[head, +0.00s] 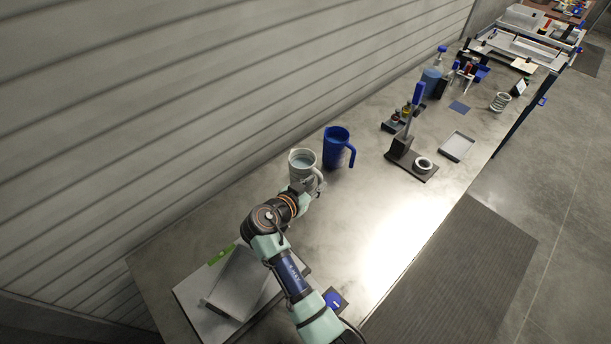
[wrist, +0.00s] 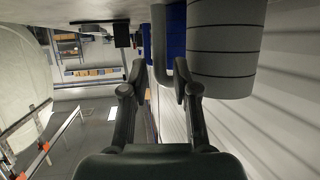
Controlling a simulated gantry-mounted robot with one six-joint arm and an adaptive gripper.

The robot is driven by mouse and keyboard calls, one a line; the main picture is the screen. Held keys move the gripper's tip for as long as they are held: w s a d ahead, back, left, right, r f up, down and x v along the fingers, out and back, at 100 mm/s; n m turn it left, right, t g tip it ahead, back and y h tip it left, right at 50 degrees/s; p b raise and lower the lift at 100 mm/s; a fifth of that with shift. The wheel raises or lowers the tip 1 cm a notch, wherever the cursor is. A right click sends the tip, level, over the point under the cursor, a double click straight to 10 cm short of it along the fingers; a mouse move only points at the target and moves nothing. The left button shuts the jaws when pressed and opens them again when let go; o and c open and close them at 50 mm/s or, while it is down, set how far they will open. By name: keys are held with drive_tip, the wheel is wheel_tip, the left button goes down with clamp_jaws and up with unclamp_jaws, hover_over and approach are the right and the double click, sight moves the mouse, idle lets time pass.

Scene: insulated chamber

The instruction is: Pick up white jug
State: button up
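The white jug (head: 301,179) stands upright on the long grey bench, beside a blue jug (head: 334,148). It looks light grey with dark level lines in the wrist view (wrist: 222,50), where it hangs inverted at upper right. My gripper (head: 310,188) is at the jug's near side, by its handle. In the wrist view my gripper's two fingers (wrist: 158,82) are apart, with the jug's grey handle (wrist: 160,45) between them. A firm grip on the handle is not visible. The arm covers the jug's lower part in the head view.
A ribbed wall runs close behind the jugs. A flat grey device (head: 240,285) sits at the bench's near end. A black stand (head: 411,165), a shallow tray (head: 457,146) and bottles stand farther along. The bench right of the jugs is clear.

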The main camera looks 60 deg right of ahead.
sight(319, 182)
drive_tip(key=x, duration=0.4)
drive_tip(key=shift+r, duration=0.1)
drive_tip(key=shift+a, duration=0.1)
clamp_jaws()
drive_tip(key=shift+r, duration=0.1)
